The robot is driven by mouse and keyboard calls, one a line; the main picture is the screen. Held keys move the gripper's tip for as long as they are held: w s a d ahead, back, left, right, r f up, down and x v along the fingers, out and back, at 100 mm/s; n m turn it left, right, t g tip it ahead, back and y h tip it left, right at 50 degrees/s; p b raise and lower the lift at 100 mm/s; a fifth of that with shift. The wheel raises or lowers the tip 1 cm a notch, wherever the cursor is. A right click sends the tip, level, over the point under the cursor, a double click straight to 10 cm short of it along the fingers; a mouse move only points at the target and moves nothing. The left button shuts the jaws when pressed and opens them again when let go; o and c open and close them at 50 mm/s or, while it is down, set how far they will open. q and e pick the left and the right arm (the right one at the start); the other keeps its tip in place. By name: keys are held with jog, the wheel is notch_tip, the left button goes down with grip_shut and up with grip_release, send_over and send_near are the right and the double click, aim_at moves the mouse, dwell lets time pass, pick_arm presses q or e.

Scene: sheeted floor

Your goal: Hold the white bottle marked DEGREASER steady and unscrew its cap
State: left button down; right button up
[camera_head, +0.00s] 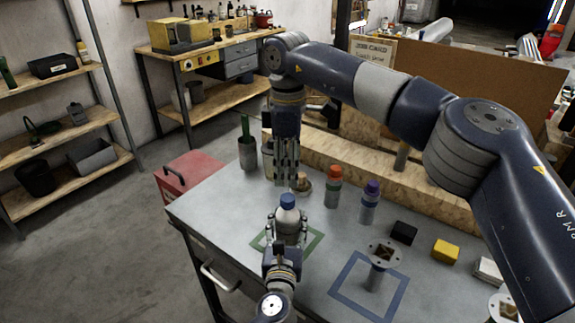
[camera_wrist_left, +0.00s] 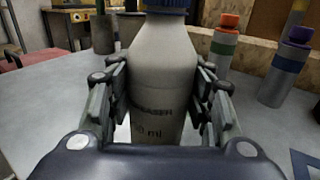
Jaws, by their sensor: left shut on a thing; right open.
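The white bottle (camera_head: 287,222) with a blue cap (camera_head: 288,200) stands upright on the grey table, by the green square outline. In the left wrist view the bottle (camera_wrist_left: 160,62) shows lettering ending in "REASER", and its blue cap (camera_wrist_left: 167,5) is cut off by the top edge. My left gripper (camera_head: 287,232) is shut on the bottle's body, a finger on each side. My right gripper (camera_head: 287,180) points down, open and empty, above and just behind the cap, apart from it. The cap is on the bottle.
An orange-capped bottle (camera_head: 333,187) and a purple-capped bottle (camera_head: 369,203) stand to the right. A small brown round object (camera_head: 303,187) is close behind the right gripper. A blue square outline (camera_head: 345,298), a black block (camera_head: 403,232) and a yellow block (camera_head: 445,251) lie further right.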

aim_at(288, 198)
jog(key=shift+f+m, duration=0.1)
jog(key=shift+m, duration=0.8)
jog(key=shift+f, duration=3.9)
grip_shut()
